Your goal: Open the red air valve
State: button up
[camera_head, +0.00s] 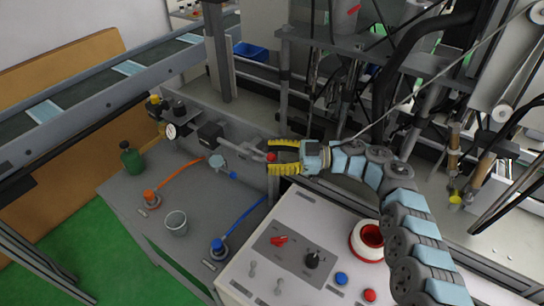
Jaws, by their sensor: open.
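My gripper (270,156) has yellow fingers and is open above the back edge of the grey bench. Its fingers point left, one above and one below a small red knob (271,157). The knob looks like the red air valve, near the end of a grey pipe (240,149) that runs from the dark air fittings at left. A gap shows between the knob and the fingers, and I cannot tell whether they touch. The valve's handle position is too small to read.
A white control box (258,270) with a red switch (279,240), knobs and buttons stands below my arm. A red-and-white round part (368,238) sits on it. A conveyor (90,95) runs behind.

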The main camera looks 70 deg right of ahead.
notch_tip(320, 180, up, 10)
dwell(0.6)
dwell(0.4)
